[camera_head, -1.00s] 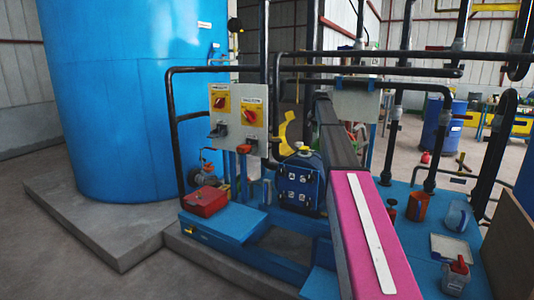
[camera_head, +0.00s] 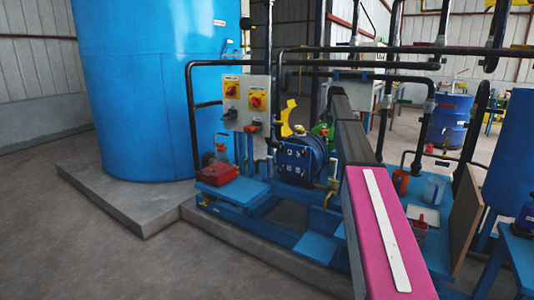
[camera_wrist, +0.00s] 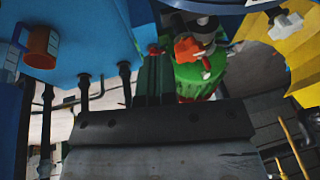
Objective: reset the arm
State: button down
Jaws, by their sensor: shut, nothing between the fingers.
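My arm, pink with a white strip (camera_head: 386,230), reaches forward over the blue skid in the head view. Its far end hides my gripper there. In the wrist view my gripper (camera_wrist: 156,62) shows as dark, narrow fingers close together, shut with nothing between them. Beyond the fingers are a green rounded body (camera_wrist: 196,82) and a red-orange part (camera_wrist: 187,48). I cannot tell whether the fingers touch anything. A dark blue round vessel (camera_head: 300,160) stands left of my arm in the head view.
A large blue tank (camera_head: 150,95) stands on a concrete plinth at left. A switch panel (camera_head: 246,100), black pipes (camera_head: 340,50) and a red box (camera_head: 217,174) surround the skid. An orange container (camera_head: 401,181) and a clear jug (camera_head: 433,188) stand right of my arm. Open floor lies front left.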

jog(key=s+a+f+n+g, duration=0.15)
jog(key=s+a+f, duration=0.25)
jog(key=s+f, duration=0.85)
jog(key=s+a+f+n, duration=0.2)
jog(key=s+a+f, duration=0.3)
jog(key=s+f, duration=0.75)
jog(key=s+a+f+n+g, duration=0.1)
jog(key=s+a+f, duration=0.1)
jog(key=s+f, duration=0.6)
jog(key=s+a+f+n+g, duration=0.1)
jog(key=s+f, duration=0.7)
jog(key=s, duration=1.1)
jog(key=shift+s+a+f+n, duration=0.15)
jog(key=shift+s+a+n, duration=0.25)
jog(key=shift+a, duration=0.75)
jog(key=shift+w+g, duration=0.1)
jog(key=shift+g, duration=0.15)
